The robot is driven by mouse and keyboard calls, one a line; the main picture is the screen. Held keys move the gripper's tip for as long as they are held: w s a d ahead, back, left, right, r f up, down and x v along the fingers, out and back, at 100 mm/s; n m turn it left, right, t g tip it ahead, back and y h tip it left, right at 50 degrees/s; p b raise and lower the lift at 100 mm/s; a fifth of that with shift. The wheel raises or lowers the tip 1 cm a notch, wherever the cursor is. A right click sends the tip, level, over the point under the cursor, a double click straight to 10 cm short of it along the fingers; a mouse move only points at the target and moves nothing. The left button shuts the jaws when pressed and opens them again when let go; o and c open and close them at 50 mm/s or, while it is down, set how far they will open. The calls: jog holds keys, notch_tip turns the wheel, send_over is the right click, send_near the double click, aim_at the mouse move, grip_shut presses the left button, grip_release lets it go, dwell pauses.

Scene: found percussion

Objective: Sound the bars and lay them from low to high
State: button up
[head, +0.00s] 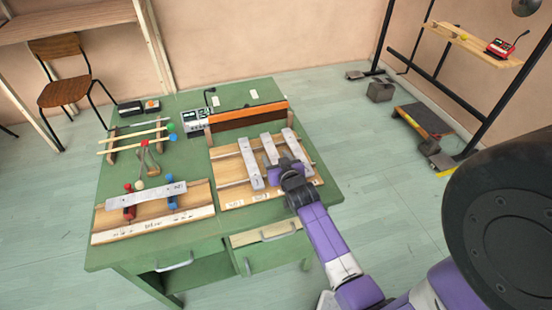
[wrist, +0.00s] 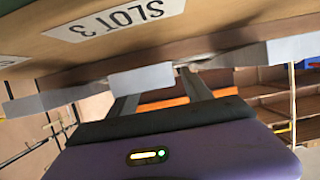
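A grey metal bar (head: 148,194) lies across red and blue supports on the left wooden board (head: 150,229). Three grey bars lie on the right wooden board: a left bar (head: 250,163), a middle bar (head: 269,149) and a right bar (head: 296,146). My gripper (head: 286,165) is low at the near ends of the middle and right bars. In the wrist view, its two fingers (wrist: 160,92) stand apart around the near end of a bar (wrist: 142,80); I cannot tell whether they press on it. A SLOT 3 label (wrist: 117,18) is on the board edge. Mallets (head: 135,138) rest on a rack.
A green desk (head: 200,236) carries everything. A tuner-like box (head: 194,121) stands at the back, and an orange-topped wooden piece (head: 248,115) lies behind the right board.

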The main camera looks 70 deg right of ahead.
jog(key=shift+b+v, duration=0.3)
jog(key=shift+v, duration=3.65)
jog(key=shift+w, duration=0.1)
